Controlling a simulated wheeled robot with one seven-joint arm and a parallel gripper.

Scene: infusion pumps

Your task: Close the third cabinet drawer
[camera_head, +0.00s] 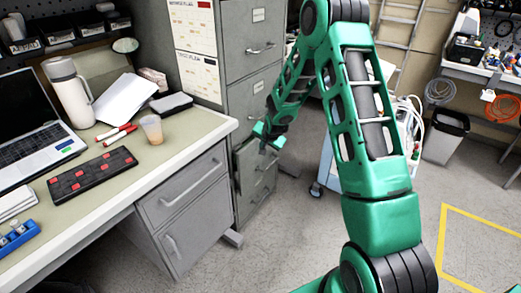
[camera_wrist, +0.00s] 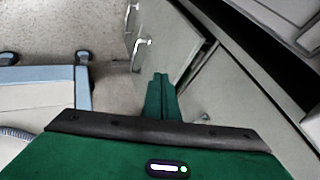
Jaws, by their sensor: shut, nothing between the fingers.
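The tall grey filing cabinet (camera_head: 236,98) stands behind the desk, with its drawers stacked. Its third drawer (camera_head: 247,165) sticks out from the cabinet face, below two upper drawers that look shut. In the wrist view, a grey drawer front (camera_wrist: 172,38) with a bright handle (camera_wrist: 142,43) shows, and a dark gap lies behind its edge. My gripper (camera_head: 266,140) is at the top of the third drawer. Its green fingers (camera_wrist: 161,78) are together and empty, with their tips close to the drawer front. I cannot tell whether they touch it.
The desk (camera_head: 200,128) with its grey drawer unit (camera_head: 183,190) stands left of the cabinet. A blue-and-white wheeled cart (camera_head: 325,165) is right of my gripper; part of it shows in the wrist view (camera_wrist: 40,88). A bin (camera_head: 446,137) stands farther right. Floor in front is clear.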

